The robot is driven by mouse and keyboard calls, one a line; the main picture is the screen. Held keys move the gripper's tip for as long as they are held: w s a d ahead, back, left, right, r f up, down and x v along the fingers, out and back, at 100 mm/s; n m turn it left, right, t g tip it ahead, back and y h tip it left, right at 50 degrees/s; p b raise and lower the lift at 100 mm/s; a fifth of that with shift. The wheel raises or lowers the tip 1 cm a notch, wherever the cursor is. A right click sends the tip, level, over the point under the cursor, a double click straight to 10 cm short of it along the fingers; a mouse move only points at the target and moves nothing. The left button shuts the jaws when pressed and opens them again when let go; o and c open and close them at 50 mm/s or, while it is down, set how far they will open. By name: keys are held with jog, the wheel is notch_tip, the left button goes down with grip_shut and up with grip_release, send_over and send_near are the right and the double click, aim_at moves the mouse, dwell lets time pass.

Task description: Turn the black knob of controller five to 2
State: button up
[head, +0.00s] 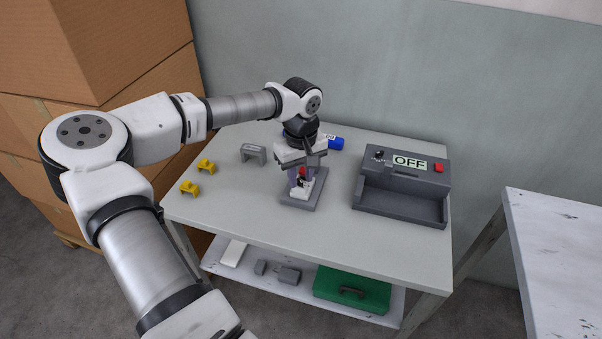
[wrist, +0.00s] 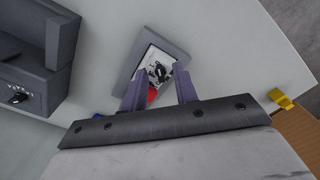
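A small white unit (wrist: 161,59) with a black knob (wrist: 158,72) and a red part (wrist: 152,93) sits on a grey base (head: 299,204) on the table. My gripper (wrist: 164,72) is directly above it, fingers apart, with the knob showing between and just beyond the tips. I cannot tell whether they touch it. In the head view my gripper (head: 302,176) hides most of the unit. A grey box (head: 400,207) to the right has another black knob (head: 379,155), a display reading OFF (head: 409,161) and a red button (head: 438,168). No controller number is readable.
A blue object (head: 335,143) with a partly hidden label lies behind my gripper. Yellow pieces (head: 206,166) and a grey bracket (head: 253,153) stand left. Cardboard boxes (head: 120,90) are far left. The front tabletop is clear. A green case (head: 352,289) lies on the lower shelf.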

jog(key=shift+f, duration=0.3)
grip_shut()
